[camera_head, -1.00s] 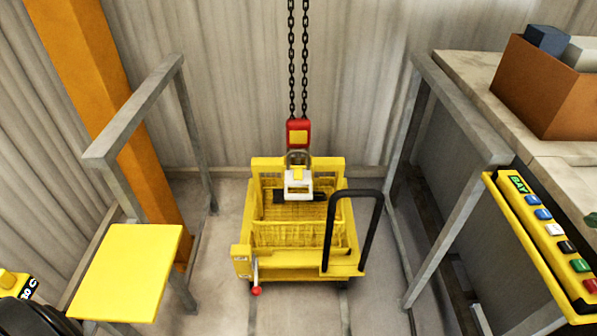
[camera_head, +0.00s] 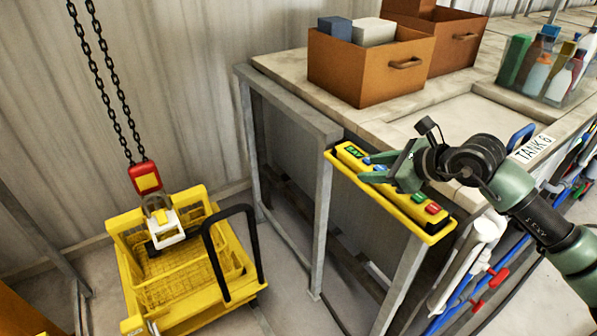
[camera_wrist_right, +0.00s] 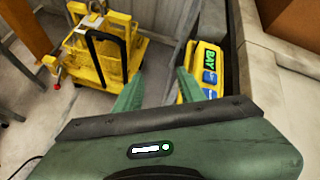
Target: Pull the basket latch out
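The yellow basket (camera_head: 185,268) sits in a yellow cart at lower left in the head view. A lever with a red knob (camera_wrist_right: 56,86) shows on the cart's side in the right wrist view; in the head view this corner is cut off by the bottom edge. I cannot tell which part is the latch. My right gripper (camera_head: 388,168) is open and empty, above the yellow button panel (camera_head: 440,229) and well away from the cart. My left gripper is out of view.
A black handle (camera_head: 212,250) rises from the cart's right side. A grey metal frame (camera_head: 322,215) stands between cart and bench. Brown boxes (camera_head: 345,75) and bottles (camera_head: 540,75) stand on the bench. Two chains (camera_head: 102,80) hang above the basket. Pipes (camera_head: 470,262) run below right.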

